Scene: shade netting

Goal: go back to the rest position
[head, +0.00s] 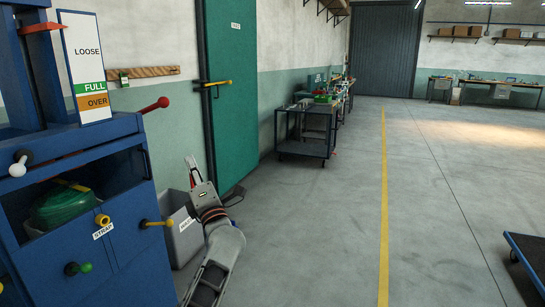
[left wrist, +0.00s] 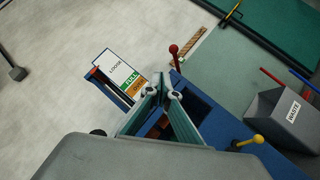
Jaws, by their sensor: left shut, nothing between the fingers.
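My left gripper (head: 190,162) is up in front of the grey waste bin, to the right of the blue machine (head: 130,125). Its fingers are together and empty, as the left wrist view (left wrist: 164,82) also shows. My right gripper is in neither view. The machine carries a sign (head: 86,66) reading LOOSE, FULL and OVER, a red-knobbed lever (head: 155,105) and a yellow handle (head: 158,223). Green netting (head: 64,206) lies in its open bay, partly hidden. The gripper appears apart from the machine.
The grey waste bin (head: 181,238) stands between the machine and the green door (head: 232,90). A dark trolley (head: 306,152) stands along the wall. A blue platform cart (head: 528,258) is at the right edge. The floor around the yellow line (head: 383,210) is clear.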

